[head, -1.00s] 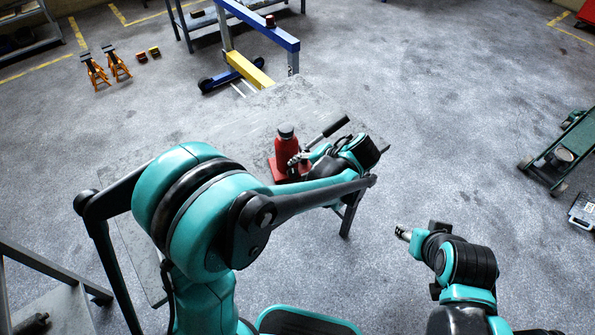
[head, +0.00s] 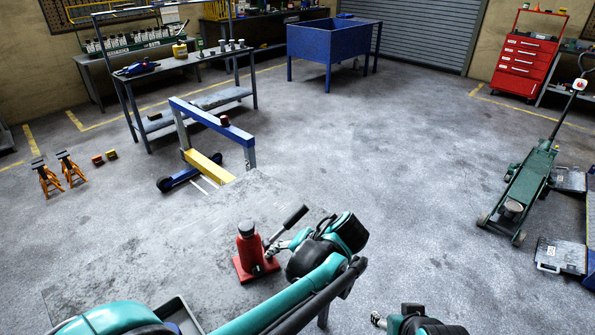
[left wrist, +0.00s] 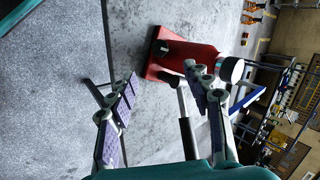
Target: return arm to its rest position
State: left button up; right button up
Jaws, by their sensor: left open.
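A red bottle jack (head: 250,252) with a dark top stands upright on a grey table. Its handle, with a black grip (head: 293,217), slants up to the right. My left gripper (head: 275,247) is beside the jack's right side, close to the handle, and open. In the left wrist view, my left gripper (left wrist: 163,98) has its fingers spread, with the handle's black grip (left wrist: 189,138) showing between them. I cannot tell whether a finger touches it. The jack (left wrist: 190,55) is just beyond. My right gripper (head: 378,320) shows only partly at the bottom edge.
The grey table (head: 140,250) is otherwise mostly bare. A blue and yellow hoist frame (head: 208,160) stands behind it. Orange jack stands (head: 58,174) are at left. A green trolley jack (head: 525,188) is at right. The middle floor is clear.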

pick_arm(q)
jog(key=s+a+n+t+h, duration=0.3)
jog(key=s+a+h, duration=0.3)
jog(key=s+a, duration=0.4)
jog(key=s+n, duration=0.1)
jog(key=s, duration=0.2)
jog(key=shift+s+a+t+h, duration=0.15)
jog(key=shift+s+t+h, duration=0.15)
jog(key=shift+t+h, duration=0.1)
